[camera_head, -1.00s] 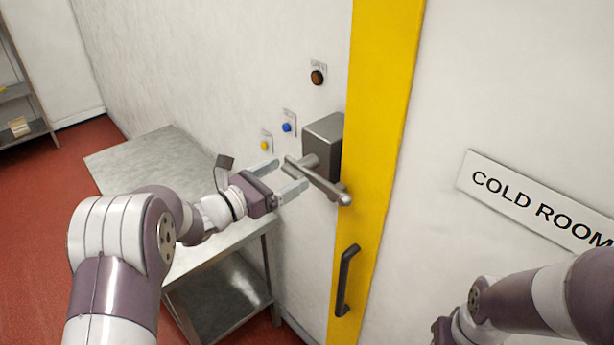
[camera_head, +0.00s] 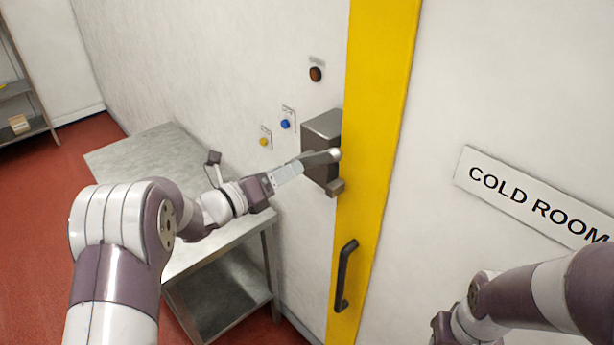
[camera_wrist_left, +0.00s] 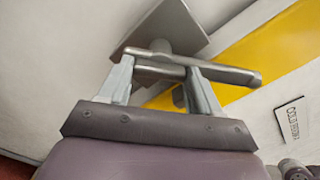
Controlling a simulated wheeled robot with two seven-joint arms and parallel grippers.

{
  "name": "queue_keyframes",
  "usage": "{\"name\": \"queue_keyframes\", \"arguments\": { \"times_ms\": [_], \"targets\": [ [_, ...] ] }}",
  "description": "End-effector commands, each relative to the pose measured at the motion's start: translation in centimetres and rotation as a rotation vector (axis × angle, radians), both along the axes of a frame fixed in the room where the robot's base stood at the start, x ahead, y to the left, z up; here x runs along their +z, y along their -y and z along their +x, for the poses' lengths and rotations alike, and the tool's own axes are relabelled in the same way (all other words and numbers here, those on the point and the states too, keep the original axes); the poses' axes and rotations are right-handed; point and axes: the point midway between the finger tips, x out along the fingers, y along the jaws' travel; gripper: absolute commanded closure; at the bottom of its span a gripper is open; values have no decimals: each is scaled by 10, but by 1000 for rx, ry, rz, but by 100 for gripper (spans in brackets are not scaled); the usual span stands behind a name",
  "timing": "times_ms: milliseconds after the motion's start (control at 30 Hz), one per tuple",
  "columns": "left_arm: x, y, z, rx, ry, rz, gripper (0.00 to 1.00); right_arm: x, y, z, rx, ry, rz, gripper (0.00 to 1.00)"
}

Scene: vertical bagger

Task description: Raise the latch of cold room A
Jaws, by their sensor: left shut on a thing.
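The latch of the cold room is a metal lever (camera_head: 324,157) on a grey metal box (camera_head: 323,126) at the edge of the yellow door frame. My left gripper (camera_head: 299,167) is shut on the lever from the left. In the left wrist view the lever (camera_wrist_left: 228,74) runs across both fingertips (camera_wrist_left: 160,75). The fingers hide part of the lever in the head view. My right arm comes in at the lower right, and its fingers are not visible.
A black door handle (camera_head: 344,276) is below the latch. Blue (camera_head: 285,124), yellow (camera_head: 264,142) and dark orange (camera_head: 316,74) buttons are on the wall. A steel table (camera_head: 150,155) stands at left below my left arm. A COLD ROOM sign (camera_head: 535,198) is at right.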

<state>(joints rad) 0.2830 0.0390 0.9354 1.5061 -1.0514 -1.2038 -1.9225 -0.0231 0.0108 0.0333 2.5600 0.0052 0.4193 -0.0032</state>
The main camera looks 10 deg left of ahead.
Motion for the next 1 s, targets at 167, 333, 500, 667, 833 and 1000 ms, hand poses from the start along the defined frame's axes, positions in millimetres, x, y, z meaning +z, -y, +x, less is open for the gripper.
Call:
{"name": "queue_keyframes", "arguments": {
  "times_ms": [167, 333, 500, 667, 833, 1000],
  "targets": [
    [0, 0, 0, 0, -166, -204, 63, 9, 0, 0, 0, 0, 0, 57],
    [1, 0, -1, -1, -319, -401, 63, 18, 0, 0, 0, 0, 0, 57],
    [-3, 0, -1, 0, -454, -573, 63, 18, 0, 0, 0, 0, 0, 57],
    [-3, 0, -1, 1, -493, -625, 62, 18, 0, 0, 0, 0, 0, 57],
    [-2, 0, -1, 1, -492, -624, 2, 18, 0, 0, 0, 0, 0, 57],
    [-2, 0, 0, 0, -489, -622, 2, 18, 0, 0, 0, 0, 0, 57]
  ]
}}
